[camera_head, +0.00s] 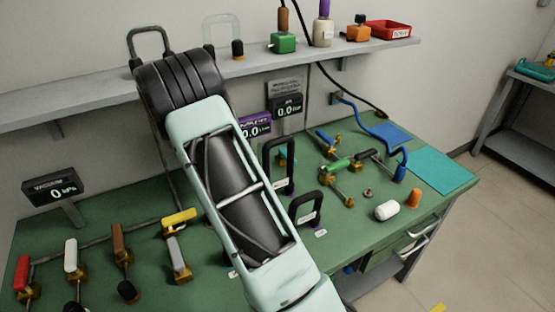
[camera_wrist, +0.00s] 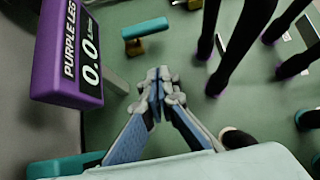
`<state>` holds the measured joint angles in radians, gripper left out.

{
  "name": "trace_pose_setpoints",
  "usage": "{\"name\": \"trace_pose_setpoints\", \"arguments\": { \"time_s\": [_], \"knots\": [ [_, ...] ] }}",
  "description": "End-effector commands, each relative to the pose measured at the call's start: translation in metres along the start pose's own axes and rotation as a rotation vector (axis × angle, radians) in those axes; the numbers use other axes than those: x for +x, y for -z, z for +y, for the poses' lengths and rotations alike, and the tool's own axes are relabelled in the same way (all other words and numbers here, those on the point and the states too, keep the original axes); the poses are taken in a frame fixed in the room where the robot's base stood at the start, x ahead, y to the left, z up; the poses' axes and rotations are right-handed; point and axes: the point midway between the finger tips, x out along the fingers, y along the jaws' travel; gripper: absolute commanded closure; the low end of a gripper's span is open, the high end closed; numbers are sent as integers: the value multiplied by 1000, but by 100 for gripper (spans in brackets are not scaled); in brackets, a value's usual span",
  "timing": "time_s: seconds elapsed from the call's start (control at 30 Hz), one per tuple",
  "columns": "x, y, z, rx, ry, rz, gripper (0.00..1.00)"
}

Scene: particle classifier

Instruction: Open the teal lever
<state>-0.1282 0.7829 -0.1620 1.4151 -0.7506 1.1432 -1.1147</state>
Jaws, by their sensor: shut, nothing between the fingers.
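The teal lever (camera_wrist: 147,29) is a short teal bar handle on a brass valve body, at the upper middle of the wrist view. In the head view a small piece of teal (camera_head: 283,158), probably this lever, shows behind a black arch-shaped stand. My gripper (camera_wrist: 158,76) is shut and empty. In the wrist view its fingertips appear below the lever, with a gap of green bench between them. In the head view my arm hides the gripper.
A purple display (camera_wrist: 68,55) reading 0.0 stands left of my gripper. Black arch stands (camera_head: 278,165) with purple feet stand to the right in the wrist view. Other coloured levers, such as a yellow one (camera_head: 179,221), line the green bench. A shelf (camera_head: 300,55) runs behind.

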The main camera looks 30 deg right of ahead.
Motion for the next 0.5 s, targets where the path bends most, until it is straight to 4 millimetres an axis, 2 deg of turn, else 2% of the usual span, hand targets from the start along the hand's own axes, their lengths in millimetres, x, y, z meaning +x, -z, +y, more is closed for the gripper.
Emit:
{"name": "trace_pose_setpoints", "arguments": {
  "time_s": [0.13, 0.23, 0.5],
  "knots": [
    [9, 0, 0, 1, 2, 0, 100],
    [23, 0, -1, 1, 4, -1, 100],
    [81, 0, -2, 2, 4, 0, 100]
  ]
}}
